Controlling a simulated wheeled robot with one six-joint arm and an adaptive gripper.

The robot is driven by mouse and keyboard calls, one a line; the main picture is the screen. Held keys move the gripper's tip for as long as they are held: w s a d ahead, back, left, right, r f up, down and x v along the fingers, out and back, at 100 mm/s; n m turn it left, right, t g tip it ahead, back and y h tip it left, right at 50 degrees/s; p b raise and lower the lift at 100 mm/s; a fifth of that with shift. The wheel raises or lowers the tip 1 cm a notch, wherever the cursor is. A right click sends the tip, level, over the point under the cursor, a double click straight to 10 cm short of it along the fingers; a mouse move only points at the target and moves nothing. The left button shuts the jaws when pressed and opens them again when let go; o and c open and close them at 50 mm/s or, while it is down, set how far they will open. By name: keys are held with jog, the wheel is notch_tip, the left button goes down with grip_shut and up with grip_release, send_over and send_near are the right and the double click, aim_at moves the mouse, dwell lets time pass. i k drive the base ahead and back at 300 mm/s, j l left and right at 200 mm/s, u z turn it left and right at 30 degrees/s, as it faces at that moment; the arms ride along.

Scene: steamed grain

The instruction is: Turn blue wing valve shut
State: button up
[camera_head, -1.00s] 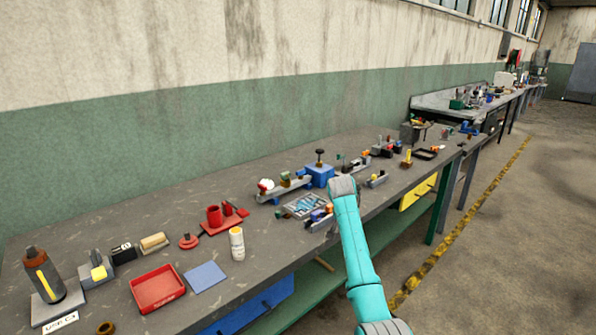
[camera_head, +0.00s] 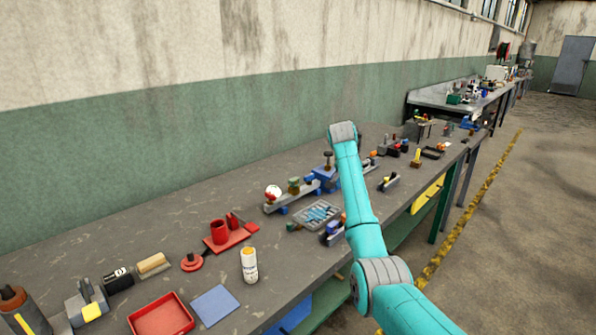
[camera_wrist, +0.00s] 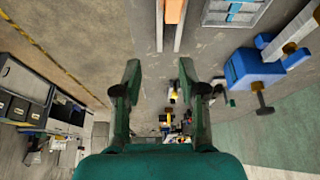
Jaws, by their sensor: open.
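My gripper (camera_wrist: 160,76) is open and empty in the wrist view, its two green fingers apart above the grey bench top. In the head view my arm hides it. No blue wing valve can be made out for sure. A small fixture with blue and orange parts (camera_head: 332,231) stands by the bench's front edge, just left of my arm; its shape is too small to tell. A blue block with a dark knob (camera_head: 326,176) stands farther back, partly behind my arm. A similar blue block shows at the right of the wrist view (camera_wrist: 250,68), apart from my fingers.
A grey tray of blue pieces (camera_head: 318,214) lies near the fixture. A bar with a red-white ball (camera_head: 273,192) stands behind it. A white bottle (camera_head: 249,266), red tray (camera_head: 162,318) and blue mat (camera_head: 215,306) are nearer. Several small objects lie beyond my arm.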

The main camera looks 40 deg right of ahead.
aim_at(307, 178)
jog(key=i, duration=0.95)
